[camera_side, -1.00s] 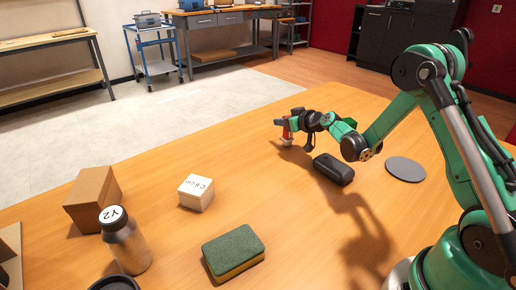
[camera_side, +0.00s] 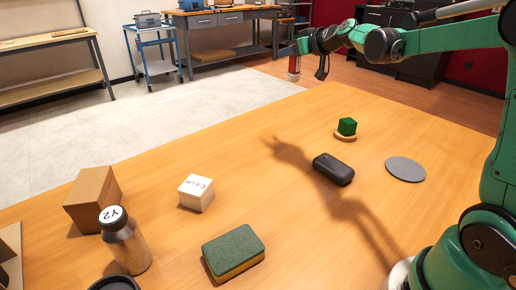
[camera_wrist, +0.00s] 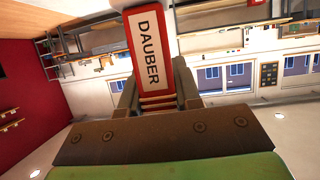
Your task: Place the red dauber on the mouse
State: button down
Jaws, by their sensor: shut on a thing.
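My gripper (camera_side: 294,58) is shut on the red dauber (camera_side: 294,70) and holds it well above the table, near the far edge in the side view. In the wrist view the dauber (camera_wrist: 149,52) is a red block with a white label reading "DAUBER", between the two fingers. The mouse (camera_side: 333,169) is a dark, rounded block lying on the table, below and to the right of my gripper in the side view. Nothing rests on it.
Table around the mouse is clear.

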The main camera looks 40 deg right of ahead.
aim_at(300, 60)
jog(key=s+n+y, duration=0.1)
jog(key=s, duration=0.1)
jog(key=s+n+y, duration=0.2)
jog(key=s, duration=0.1)
jog(key=shift+s+d+f+y, duration=0.2)
jog(key=shift+s+d+y, duration=0.1)
jog(key=shift+d+y, duration=0.1)
jog(key=s+a+r+n+g+y, duration=0.2)
jog(key=s+r+n+g+y, duration=0.2)
jog(key=s+n+y, duration=0.45)
jog(key=shift+m+h, duration=0.85)
jog(key=shift+h, duration=0.1)
jog(key=f, duration=0.6)
jog(key=s+f, duration=0.1)
jog(key=f, duration=1.2)
jog(key=shift+s+a+f, duration=0.1)
jog(key=shift+s+f, duration=0.2)
jog(key=shift+s, duration=0.1)
jog(key=c, duration=0.6)
grip_release()
jog(key=shift+f, duration=0.1)
